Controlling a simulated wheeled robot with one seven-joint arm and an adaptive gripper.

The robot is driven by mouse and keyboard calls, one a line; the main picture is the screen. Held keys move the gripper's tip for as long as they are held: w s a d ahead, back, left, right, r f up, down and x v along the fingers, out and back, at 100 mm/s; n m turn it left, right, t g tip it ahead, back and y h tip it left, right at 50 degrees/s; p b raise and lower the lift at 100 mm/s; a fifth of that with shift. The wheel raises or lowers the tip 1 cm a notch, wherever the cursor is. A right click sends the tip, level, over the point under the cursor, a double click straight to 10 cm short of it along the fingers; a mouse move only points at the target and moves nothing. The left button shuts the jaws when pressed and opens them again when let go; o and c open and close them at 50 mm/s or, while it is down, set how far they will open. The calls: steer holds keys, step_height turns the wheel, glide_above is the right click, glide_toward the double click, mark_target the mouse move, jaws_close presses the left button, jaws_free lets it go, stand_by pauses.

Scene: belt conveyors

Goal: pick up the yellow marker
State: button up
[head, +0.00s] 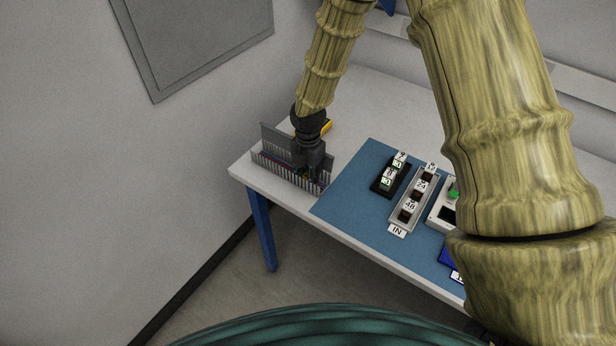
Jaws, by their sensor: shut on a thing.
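My gripper (310,170) points down into a grey slotted basket (275,171) at the left end of the table. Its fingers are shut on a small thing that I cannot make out. Small green, red and blue bits show low in the basket around the fingertips. No yellow marker can be made out clearly in the basket; the gripper and the basket walls hide part of the inside. A yellow-orange thing (326,128) shows just behind my gripper, partly covered by it, and I cannot tell what it is.
A blue mat (345,190) lies right of the basket. It carries a black holder (377,188) and a grey tray (397,221) with number-tagged pieces, and a white box (437,214) with a green button. The wall stands close on the left. The table (375,95) behind the mat is clear.

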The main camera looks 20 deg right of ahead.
step_height(320, 180, up, 18)
steer(key=b, duration=0.3)
stand_by(0.5)
steer(key=shift+f, duration=0.1)
